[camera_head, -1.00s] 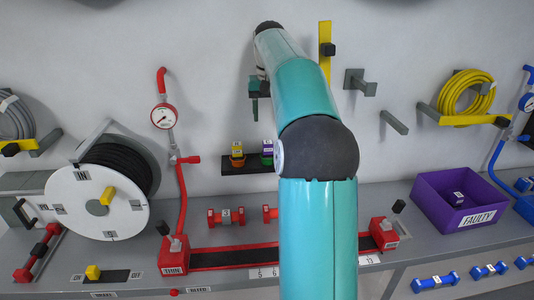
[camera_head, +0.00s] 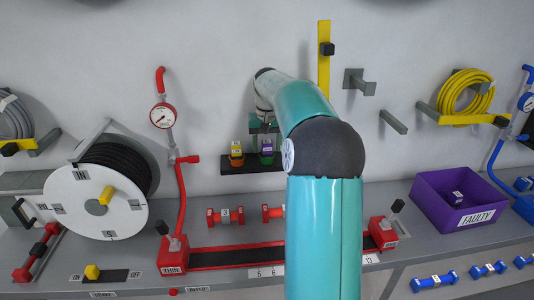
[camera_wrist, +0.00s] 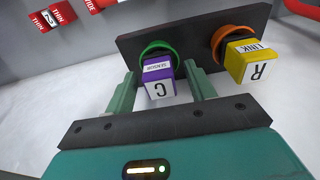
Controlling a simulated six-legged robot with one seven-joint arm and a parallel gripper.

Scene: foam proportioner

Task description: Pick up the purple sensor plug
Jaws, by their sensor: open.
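The purple sensor plug (camera_wrist: 158,80) sits in a green ring socket (camera_wrist: 158,48) on a dark panel, seen in the wrist view with a white face marked C and a "SENSOR" label. In the head view the purple plug (camera_head: 267,146) shows just under my gripper (camera_head: 263,126). In the wrist view my gripper (camera_wrist: 160,82) is open, with one teal finger on each side of the plug. I cannot tell whether the fingers touch it.
A yellow plug (camera_wrist: 248,62) marked R and "LINK" sits in an orange ring close beside the right finger. Both are on the dark panel (camera_wrist: 195,30) against the wall. A purple bin (camera_head: 430,204) marked FAULTY stands at the right on the bench.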

